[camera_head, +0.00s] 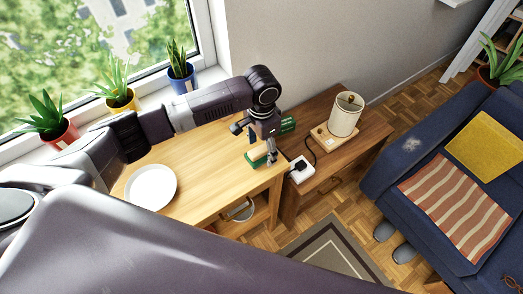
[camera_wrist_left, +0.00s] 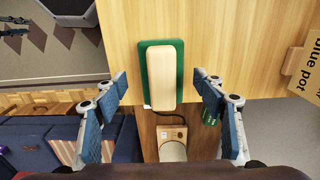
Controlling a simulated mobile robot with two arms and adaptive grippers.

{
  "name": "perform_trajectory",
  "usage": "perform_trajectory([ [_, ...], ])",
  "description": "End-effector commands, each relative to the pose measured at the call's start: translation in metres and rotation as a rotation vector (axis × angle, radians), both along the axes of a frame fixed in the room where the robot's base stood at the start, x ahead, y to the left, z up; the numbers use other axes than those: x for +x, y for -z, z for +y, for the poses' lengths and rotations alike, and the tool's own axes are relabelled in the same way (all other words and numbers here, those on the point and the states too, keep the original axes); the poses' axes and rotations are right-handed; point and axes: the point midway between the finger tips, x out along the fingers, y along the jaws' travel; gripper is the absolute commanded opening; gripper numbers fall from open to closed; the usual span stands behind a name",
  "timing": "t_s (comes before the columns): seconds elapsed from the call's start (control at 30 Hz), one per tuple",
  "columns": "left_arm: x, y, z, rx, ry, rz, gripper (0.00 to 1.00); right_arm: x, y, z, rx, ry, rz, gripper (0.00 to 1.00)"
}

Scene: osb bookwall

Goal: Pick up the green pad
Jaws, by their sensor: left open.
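The green pad (camera_wrist_left: 144,84) lies on the light wooden table near its edge, with a pale wooden block (camera_wrist_left: 165,65) on top of it. In the head view, the pad (camera_head: 258,163) is partly hidden under my left gripper. My left gripper (camera_wrist_left: 160,88) is open and empty, pointing down above the pad. In the wrist view its two fingers stand on either side of the pad, apart from it. In the head view, the left gripper (camera_head: 262,150) is at the table's right end. My right gripper is not in view.
Right of the light table (camera_head: 205,160), a darker cabinet carries a lamp (camera_head: 345,114), a green box (camera_head: 288,125) and a white socket block (camera_head: 302,171). A white plate (camera_head: 151,187) lies on the table. Potted plants line the windowsill. The table between plate and gripper is clear.

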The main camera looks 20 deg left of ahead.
Motion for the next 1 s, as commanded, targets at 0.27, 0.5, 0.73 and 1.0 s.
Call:
perform_trajectory([
  [0.27,0.0,0.015,0.0,0.0,0.001,-0.001,0.64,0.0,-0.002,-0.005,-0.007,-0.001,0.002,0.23],
  [0.5,0.001,0.015,0.0,0.0,0.0,-0.002,0.48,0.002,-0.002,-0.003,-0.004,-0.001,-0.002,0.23],
  [0.73,0.001,0.015,0.0,0.0,0.0,-0.002,0.23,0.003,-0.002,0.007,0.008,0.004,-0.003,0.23],
  [1.0,0.001,0.014,0.0,0.0,0.0,-0.002,0.19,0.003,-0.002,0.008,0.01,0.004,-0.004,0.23],
])
